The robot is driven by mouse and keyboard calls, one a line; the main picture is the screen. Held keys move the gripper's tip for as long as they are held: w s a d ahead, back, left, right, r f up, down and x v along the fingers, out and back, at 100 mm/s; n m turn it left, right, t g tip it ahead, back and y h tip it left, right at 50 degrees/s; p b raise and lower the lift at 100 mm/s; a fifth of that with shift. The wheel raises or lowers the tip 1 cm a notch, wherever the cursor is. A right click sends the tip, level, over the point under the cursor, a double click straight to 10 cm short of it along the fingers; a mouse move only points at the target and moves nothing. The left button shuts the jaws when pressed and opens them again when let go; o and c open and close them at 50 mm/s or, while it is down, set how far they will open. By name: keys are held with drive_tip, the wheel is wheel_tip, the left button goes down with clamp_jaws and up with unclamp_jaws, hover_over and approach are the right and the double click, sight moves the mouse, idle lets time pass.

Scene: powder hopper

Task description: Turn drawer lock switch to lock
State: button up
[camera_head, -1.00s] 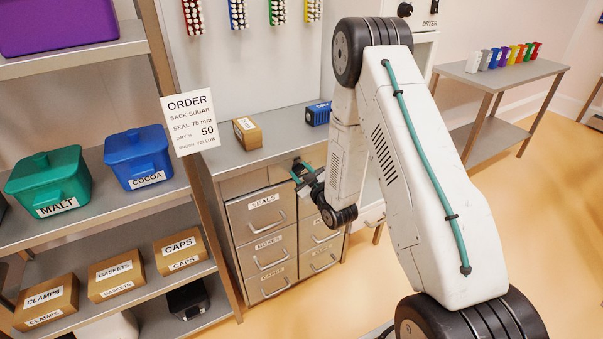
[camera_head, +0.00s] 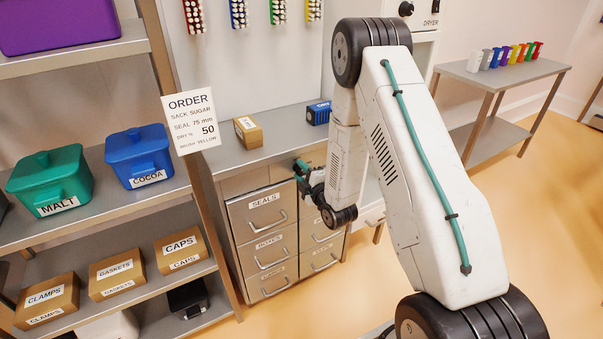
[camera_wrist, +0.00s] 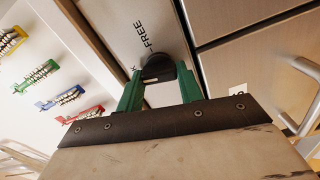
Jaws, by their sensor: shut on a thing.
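The drawer lock switch (camera_wrist: 157,64) is a dark round knob on a pale plate (camera_wrist: 137,22) in the wrist view. The plate's lettering reads "-FREE", with what looks like a "K" near the knob. My gripper (camera_wrist: 160,84) has its green fingers on either side of the knob and is shut on it. The knob's pointer direction is hard to tell. In the head view my gripper (camera_head: 303,170) is at the top of the drawer cabinet (camera_head: 265,222), right of the "SEALS" label, and the switch is hidden there.
A small carton (camera_head: 248,132) and a blue box (camera_head: 319,113) stand on the counter (camera_head: 225,155) above. A shelf rack with an order sign (camera_head: 190,120) stands at the left. Open floor lies at the right.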

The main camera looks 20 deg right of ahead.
drive_tip(key=shift+n, duration=1.1)
drive_tip(key=o, duration=1)
drive_tip(key=s, duration=0.7)
drive_tip(key=shift+s+d+f, duration=0.1)
drive_tip(key=shift+s+d, duration=0.2)
drive_tip(key=shift+s, duration=0.1)
